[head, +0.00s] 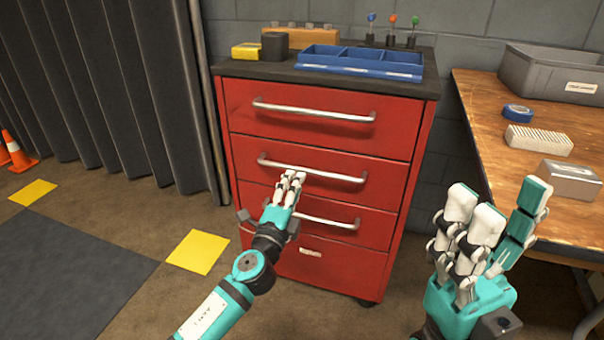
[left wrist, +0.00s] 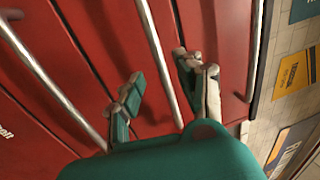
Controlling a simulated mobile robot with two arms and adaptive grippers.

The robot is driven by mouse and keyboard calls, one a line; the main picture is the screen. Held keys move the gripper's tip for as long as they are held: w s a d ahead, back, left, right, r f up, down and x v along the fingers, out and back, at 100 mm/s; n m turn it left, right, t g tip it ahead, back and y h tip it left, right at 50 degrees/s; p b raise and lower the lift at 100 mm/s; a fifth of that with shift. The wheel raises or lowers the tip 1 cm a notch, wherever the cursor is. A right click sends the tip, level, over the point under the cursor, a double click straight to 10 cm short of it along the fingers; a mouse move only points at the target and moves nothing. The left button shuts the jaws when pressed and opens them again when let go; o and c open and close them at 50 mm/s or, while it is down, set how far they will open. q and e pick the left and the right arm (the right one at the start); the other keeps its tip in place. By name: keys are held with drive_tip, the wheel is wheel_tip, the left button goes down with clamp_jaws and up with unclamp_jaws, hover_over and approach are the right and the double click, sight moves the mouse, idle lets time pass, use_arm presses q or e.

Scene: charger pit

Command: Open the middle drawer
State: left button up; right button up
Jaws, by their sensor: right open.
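A red cabinet stands in the middle of the head view, with bar handles on three drawers. The middle drawer (head: 243,168) looks flush with the others. Its silver handle (head: 335,176) is partly hidden by my left gripper (head: 291,180), which is at the handle's centre-left. In the left wrist view the fingers of my left gripper (left wrist: 160,92) lie on either side of the middle handle (left wrist: 157,50), with a gap between them. I cannot tell whether they touch it. My right gripper (head: 497,215) is open and empty, raised at the right, away from the cabinet.
A blue tray (head: 360,72) and small items sit on the cabinet top. A wooden bench (head: 480,100) with a grey bin (head: 545,75) stands at the right. A dark curtain (head: 120,90) hangs at the left. The floor before the cabinet has yellow markings (head: 198,252).

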sight(302, 168)
use_arm(q)
drive_tip(key=b+x, duration=0.1)
drive_tip(key=x, duration=0.5)
drive_tip(key=shift+c, duration=0.4)
clamp_jaws()
